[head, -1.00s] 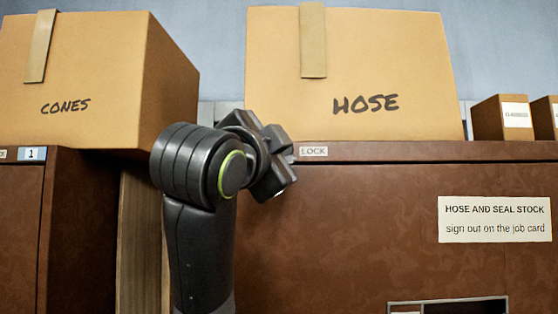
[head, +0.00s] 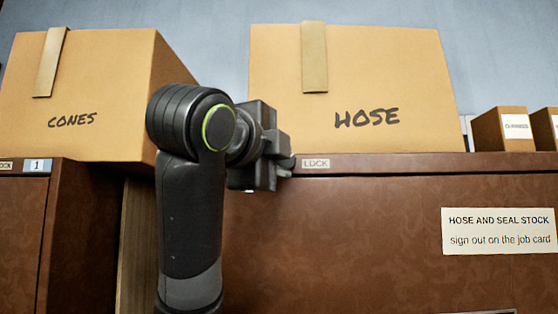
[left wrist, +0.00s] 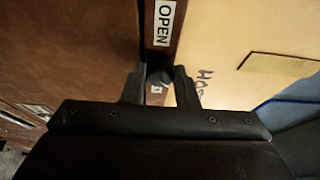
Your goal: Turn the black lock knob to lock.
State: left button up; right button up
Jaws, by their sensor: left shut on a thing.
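The black lock knob (left wrist: 156,76) shows between the two fingers of my left gripper (left wrist: 160,88) in the left wrist view. An OPEN label (left wrist: 164,22) is just beyond it there. In the head view my left gripper (head: 282,160) is at the top edge of the brown cabinet (head: 350,220), just left of the LOCK label (head: 316,164). It is shut on the knob. The gripper body hides most of the knob in the head view, and I cannot tell which way its pointer faces. My right gripper is not in view.
A HOSE box (head: 400,60) stands on the cabinet right behind the gripper. A CONES box (head: 90,90) stands on the cabinet at left. Smaller boxes (head: 500,129) are at the far right. A paper sign (head: 498,231) is on the cabinet front.

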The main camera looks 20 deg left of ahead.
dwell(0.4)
pick_arm(q)
jog(key=o, duration=1)
jog(key=shift+s+f+b, duration=0.2)
jog(key=shift+s+b, duration=0.15)
jog(key=shift+b, duration=0.4)
jog(key=s+b, duration=0.5)
jog(key=b, duration=0.1)
jog(key=s+a+b, duration=0.1)
jog(key=s+b, duration=0.5)
jog(key=b, duration=0.1)
jog(key=s+a+b, duration=0.1)
jog(key=s+b, duration=0.4)
jog(key=b, duration=0.1)
jog(key=shift+s+r+b, duration=0.25)
jog(key=shift+s+b, duration=0.05)
jog(key=shift+b, duration=0.1)
jog(key=shift+w, duration=0.1)
